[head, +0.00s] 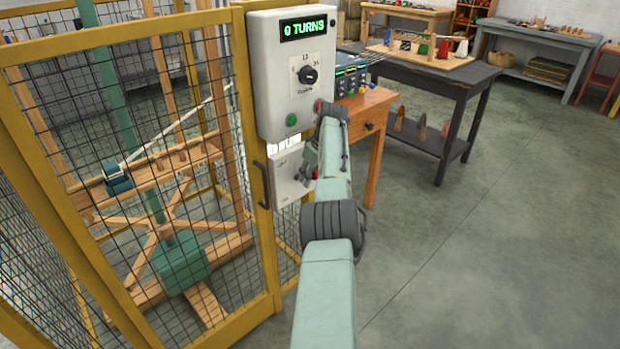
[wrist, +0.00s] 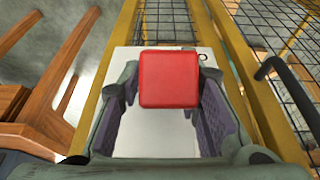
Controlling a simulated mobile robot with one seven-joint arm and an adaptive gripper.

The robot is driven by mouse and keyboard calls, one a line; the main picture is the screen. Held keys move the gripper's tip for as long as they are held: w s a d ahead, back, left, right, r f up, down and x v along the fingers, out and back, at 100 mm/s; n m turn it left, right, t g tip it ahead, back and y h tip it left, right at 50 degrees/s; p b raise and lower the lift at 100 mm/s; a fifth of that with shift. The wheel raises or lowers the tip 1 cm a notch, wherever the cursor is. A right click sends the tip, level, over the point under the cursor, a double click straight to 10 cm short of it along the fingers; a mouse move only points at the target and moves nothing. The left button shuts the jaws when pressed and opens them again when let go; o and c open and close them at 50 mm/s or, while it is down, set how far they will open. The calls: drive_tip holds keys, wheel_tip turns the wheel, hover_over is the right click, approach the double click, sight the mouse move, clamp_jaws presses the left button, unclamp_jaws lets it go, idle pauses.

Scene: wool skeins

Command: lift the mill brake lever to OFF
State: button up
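The brake lever's red block-shaped grip (wrist: 170,78) fills the middle of the wrist view, between the two fingers of my gripper (wrist: 171,88). The fingers stand apart, with a narrow gap to the grip on each side. Behind it is a pale plate (wrist: 158,138). In the head view this white lever box (head: 287,182) is on the yellow post below the control box, and my gripper (head: 308,170) is at its right side. The lever's arm and most of its markings are hidden or too small to read.
The control box (head: 290,85) above reads "0 TURNS" and has a dial and green button. A yellow mesh cage (head: 110,45) encloses the wooden mill at left. A black door handle (head: 261,184) is beside the lever box. A wooden table (head: 372,125) stands close behind my arm.

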drive_tip(key=shift+s+a+f, duration=0.1)
drive_tip(key=shift+f, duration=0.05)
idle(0.3)
drive_tip(key=v, duration=1.2)
